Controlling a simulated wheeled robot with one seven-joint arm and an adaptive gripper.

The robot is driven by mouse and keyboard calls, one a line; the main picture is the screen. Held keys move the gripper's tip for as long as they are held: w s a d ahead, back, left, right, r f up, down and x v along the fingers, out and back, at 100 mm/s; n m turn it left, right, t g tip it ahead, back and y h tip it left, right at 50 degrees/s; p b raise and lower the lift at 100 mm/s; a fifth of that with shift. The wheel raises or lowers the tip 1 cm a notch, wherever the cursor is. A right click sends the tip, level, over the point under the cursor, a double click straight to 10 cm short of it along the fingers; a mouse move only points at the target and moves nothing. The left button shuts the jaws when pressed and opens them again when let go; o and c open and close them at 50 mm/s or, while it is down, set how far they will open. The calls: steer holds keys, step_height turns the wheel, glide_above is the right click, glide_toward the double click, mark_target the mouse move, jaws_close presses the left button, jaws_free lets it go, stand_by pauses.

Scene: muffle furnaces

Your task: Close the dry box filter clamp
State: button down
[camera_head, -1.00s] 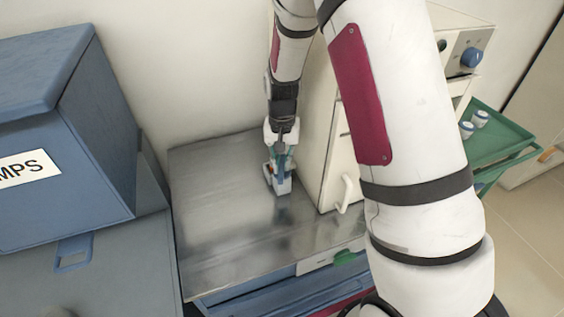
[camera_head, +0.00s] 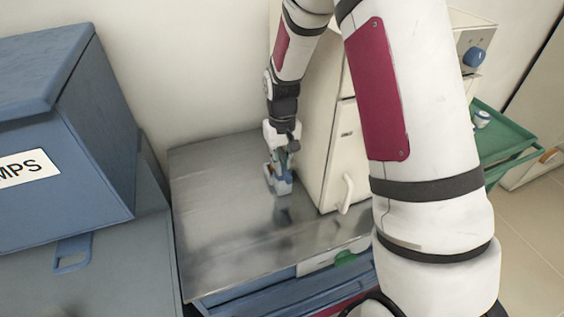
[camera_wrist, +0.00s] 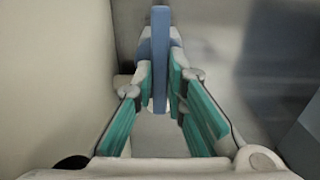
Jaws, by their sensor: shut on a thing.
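In the wrist view a flat blue bar (camera_wrist: 160,40), which I take to be the handle of the filter clamp, stands between my teal-padded fingers. My gripper (camera_wrist: 160,88) is shut on this bar. Bluish-grey and white parts show on both sides of the bar, and I cannot tell which belong to the clamp. In the head view my gripper (camera_head: 281,172) points down at the metal worktop, close to the cream cabinet. The clamp is small there and mostly hidden by the fingers, so its open or closed position is unclear.
The cream cabinet (camera_head: 330,150) with a white handle stands just right of my gripper. A blue box (camera_head: 70,150) stands at the left. The steel worktop (camera_head: 220,220) is clear to the left and front. A green tray (camera_head: 490,150) is at the far right.

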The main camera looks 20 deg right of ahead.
steer(key=c, duration=1.6)
jaws_free()
step_height(320, 180, up, 12)
steer(key=shift+r, duration=0.1)
